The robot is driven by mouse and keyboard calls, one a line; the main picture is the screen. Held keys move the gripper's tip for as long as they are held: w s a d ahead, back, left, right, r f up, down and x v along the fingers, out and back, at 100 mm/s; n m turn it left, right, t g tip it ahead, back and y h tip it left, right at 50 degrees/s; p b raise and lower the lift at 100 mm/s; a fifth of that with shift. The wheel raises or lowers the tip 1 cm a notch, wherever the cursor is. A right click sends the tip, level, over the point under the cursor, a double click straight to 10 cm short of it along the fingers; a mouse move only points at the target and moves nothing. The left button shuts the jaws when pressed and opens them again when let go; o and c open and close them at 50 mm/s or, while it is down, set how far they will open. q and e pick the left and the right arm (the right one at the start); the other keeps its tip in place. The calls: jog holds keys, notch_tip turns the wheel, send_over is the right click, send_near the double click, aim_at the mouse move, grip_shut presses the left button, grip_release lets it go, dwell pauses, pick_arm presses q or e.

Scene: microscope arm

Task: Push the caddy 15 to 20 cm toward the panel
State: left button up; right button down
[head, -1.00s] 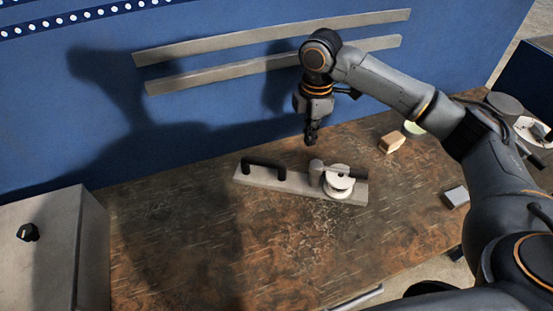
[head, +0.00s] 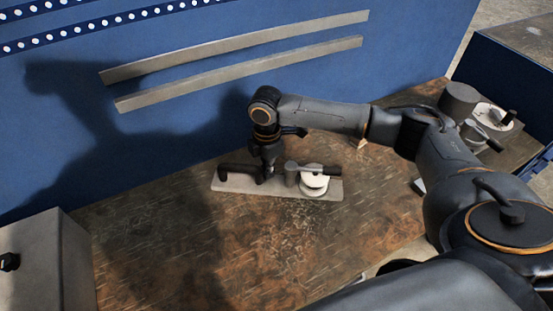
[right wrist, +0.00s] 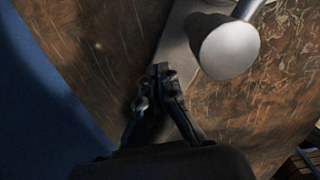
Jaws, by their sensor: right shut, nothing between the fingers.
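A flat grey plate (head: 228,186), seemingly the caddy, lies on the brown bench. It carries black handle-like parts (head: 236,169) at its left and a grey post with a white round part (head: 314,181) at its right. The blue panel (head: 190,115) stands behind it, with bench between them. My right gripper (head: 268,172) is shut and empty, pointing down at the plate's left-middle part, close to the black parts; contact is unclear. In the right wrist view its fingertips (right wrist: 160,70) are over the plate's edge (right wrist: 176,48), beside a grey round-topped post (right wrist: 228,50). My left gripper is out of view.
Two metal rails (head: 240,47) run along the panel. A grey box (head: 45,260) with a black knob stands at the front left. The bench (head: 150,245) in front of the plate is clear. A small light block (head: 362,143) shows partly behind my right arm.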

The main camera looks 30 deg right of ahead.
aim_at(258, 174)
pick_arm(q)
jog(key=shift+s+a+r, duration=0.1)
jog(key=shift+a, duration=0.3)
pick_arm(e)
jog(key=shift+a, duration=0.15)
jog(key=shift+a+r+p, duration=0.15)
jog(key=shift+a+p, duration=0.95)
jog(key=shift+a, duration=0.35)
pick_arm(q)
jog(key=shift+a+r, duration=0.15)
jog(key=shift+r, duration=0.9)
pick_arm(e)
jog(key=shift+d, duration=0.1)
